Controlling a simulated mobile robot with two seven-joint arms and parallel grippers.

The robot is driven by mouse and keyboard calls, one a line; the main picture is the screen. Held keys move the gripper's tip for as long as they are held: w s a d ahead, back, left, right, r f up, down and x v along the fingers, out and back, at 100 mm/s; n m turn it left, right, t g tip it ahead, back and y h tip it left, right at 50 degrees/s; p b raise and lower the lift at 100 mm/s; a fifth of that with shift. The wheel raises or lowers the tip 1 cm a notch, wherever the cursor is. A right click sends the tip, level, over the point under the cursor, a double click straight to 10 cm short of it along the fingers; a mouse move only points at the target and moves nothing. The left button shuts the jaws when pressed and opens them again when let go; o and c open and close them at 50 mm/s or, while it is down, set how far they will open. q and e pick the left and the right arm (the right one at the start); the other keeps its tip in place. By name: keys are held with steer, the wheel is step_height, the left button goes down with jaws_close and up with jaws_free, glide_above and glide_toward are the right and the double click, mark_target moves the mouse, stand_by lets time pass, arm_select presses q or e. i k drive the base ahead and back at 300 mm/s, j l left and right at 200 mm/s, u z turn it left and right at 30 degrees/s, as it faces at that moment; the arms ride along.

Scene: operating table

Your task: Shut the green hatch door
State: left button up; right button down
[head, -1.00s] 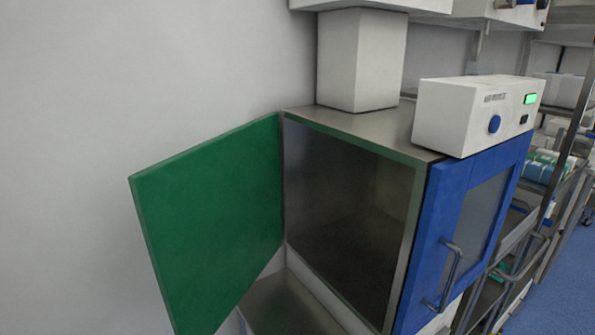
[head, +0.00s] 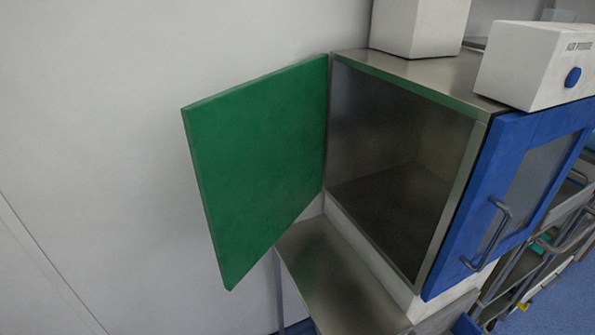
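The green hatch door (head: 258,160) stands wide open in the head view, swung out to the left of the metal cabinet (head: 420,72). Its hinged edge meets the cabinet's left front edge, and its free edge points left and toward me. The cabinet opening (head: 390,170) is uncovered and its inside looks empty. The inner or outer face of the door that I see is plain green, with no handle visible. Neither of my grippers is in view.
A blue door (head: 520,180) with a window and metal handle (head: 488,235) covers the cabinet's right side. A metal shelf (head: 330,275) sits below the opening. A white control box (head: 530,65) stands on top. A white wall (head: 130,90) lies behind the green door.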

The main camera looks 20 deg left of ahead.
mark_target(255, 146)
steer(key=j+z, duration=0.3)
steer(key=j, duration=0.4)
steer(key=j+z, duration=0.35)
steer(key=j, duration=0.3)
steer(key=k+j+z, duration=0.15)
steer(key=j+z, duration=0.15)
steer(key=j, duration=0.6)
steer(key=k+j, duration=0.1)
steer(key=j, duration=0.15)
steer(key=k+l+u, duration=0.1)
steer(key=k+l, duration=0.15)
